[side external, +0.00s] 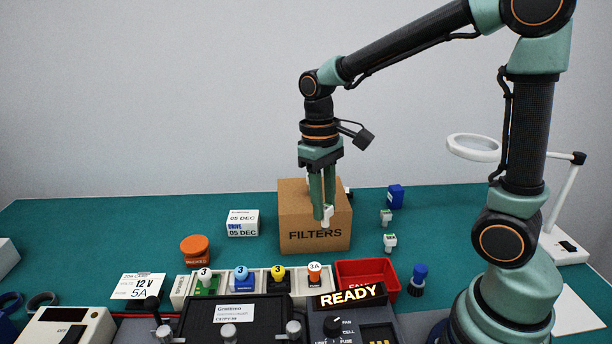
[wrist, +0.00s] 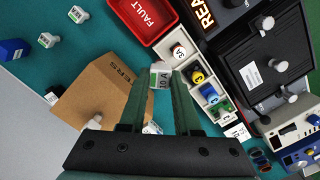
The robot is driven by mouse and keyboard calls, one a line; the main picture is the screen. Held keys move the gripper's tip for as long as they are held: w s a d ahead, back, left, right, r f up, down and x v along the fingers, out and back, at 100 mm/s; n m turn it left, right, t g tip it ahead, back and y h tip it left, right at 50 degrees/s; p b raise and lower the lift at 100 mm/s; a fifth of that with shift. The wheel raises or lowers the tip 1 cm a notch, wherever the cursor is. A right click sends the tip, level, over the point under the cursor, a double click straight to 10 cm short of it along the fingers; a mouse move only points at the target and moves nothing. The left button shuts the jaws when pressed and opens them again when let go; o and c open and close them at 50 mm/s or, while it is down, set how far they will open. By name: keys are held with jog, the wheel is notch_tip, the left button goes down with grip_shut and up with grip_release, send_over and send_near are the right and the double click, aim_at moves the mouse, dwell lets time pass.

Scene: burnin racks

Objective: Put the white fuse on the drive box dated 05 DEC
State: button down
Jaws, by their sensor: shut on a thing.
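My gripper (side external: 322,214) is shut on a white fuse (side external: 327,215), held upright in front of the brown FILTERS box's upper part in the side view. In the wrist view, the white fuse (wrist: 160,70) sits between the fingertips (wrist: 161,82) and its label reads 10A. A white patch between the fingers in the wrist view may be this box; I cannot tell.
The FILTERS box (side external: 315,238) stands close to the gripper. An orange PACKED piece (side external: 195,249) sits before the drive box. A fuse rack (side external: 220,285), red FAULT bin (side external: 367,275) and READY panel (side external: 352,295) line the front. Small fuses (side external: 389,242) stand right.

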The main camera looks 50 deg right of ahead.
jog(key=w+r+t, duration=0.1)
jog(key=w+r, duration=0.4)
jog(key=w, duration=0.1)
jog(key=f, duration=2)
jog(key=shift+a, duration=0.2)
jog(key=c, duration=0.6)
grip_release()
jog(key=shift+f, duration=0.1)
